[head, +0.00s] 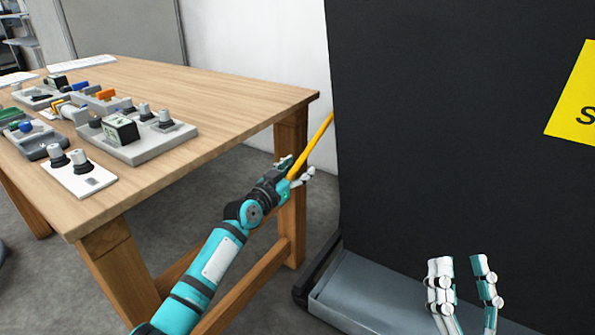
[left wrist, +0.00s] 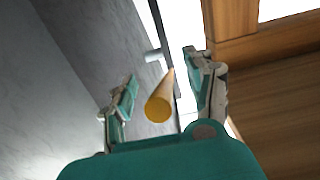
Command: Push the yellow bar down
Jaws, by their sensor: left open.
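The yellow bar (head: 318,139) slants up and to the right from my left gripper toward the edge of the black panel. My left gripper (head: 298,168) is open at the bar's lower end. In the left wrist view the bar (left wrist: 159,104) shows its round end between the two spread fingers of the left gripper (left wrist: 162,66). I see gaps on both sides of it there, so the fingers are not closed on it. My right gripper (head: 462,265) is open and empty in front of the black panel, low on the right.
A tall black panel (head: 430,130) with a yellow sign (head: 575,105) fills the right side, above a grey base ledge (head: 375,300). A wooden table (head: 235,95) holding several control boxes (head: 145,140) stands left, its leg (head: 291,190) close behind my left gripper.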

